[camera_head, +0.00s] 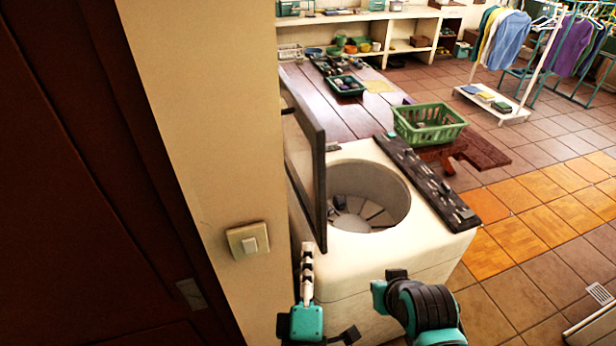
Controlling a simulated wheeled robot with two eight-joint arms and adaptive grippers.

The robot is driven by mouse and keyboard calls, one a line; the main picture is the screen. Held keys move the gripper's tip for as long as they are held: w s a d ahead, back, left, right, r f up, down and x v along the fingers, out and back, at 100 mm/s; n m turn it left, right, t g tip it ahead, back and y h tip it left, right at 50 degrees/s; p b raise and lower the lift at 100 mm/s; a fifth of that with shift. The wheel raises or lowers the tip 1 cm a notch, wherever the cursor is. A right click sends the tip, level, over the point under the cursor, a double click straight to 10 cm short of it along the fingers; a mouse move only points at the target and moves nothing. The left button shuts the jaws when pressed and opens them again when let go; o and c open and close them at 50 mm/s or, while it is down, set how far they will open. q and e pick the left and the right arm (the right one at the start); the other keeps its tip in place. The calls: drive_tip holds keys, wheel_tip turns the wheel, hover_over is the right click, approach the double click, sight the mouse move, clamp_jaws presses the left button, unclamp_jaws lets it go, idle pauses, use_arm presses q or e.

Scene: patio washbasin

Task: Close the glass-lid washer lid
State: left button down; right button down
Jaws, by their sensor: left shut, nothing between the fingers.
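The washer (430,235) is a white top-loader with its round drum opening (385,190) uncovered. Its dark-framed lid (318,170) stands raised, roughly upright, along the left side of the opening, close to the wall. My left gripper (307,248) is shut and empty. It points up at the washer's near left corner, just below the lid's lower near end; I cannot tell whether it touches the lid or the washer. A dark control panel (425,183) runs along the right side of the top.
A cream wall (205,120) with a light switch (248,240) stands close on the left. A green basket (428,125) is beyond the washer, and a wooden table (335,110) with a tray (345,86) lies behind. Tiled floor on the right is open, with clothes racks farther back.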

use_arm(q)
drive_tip(key=w+d+f+n+g+y, duration=0.1)
drive_tip(key=w+f+n+y, duration=0.1)
drive_tip(key=w, duration=1.7)
drive_tip(key=shift+w+d, duration=0.2)
drive_tip(key=shift+d, duration=0.1)
use_arm(e)
drive_tip(key=shift+w+r, duration=0.1)
drive_tip(key=shift+r, duration=0.15)
use_arm(q)
drive_tip(key=shift+f, duration=0.1)
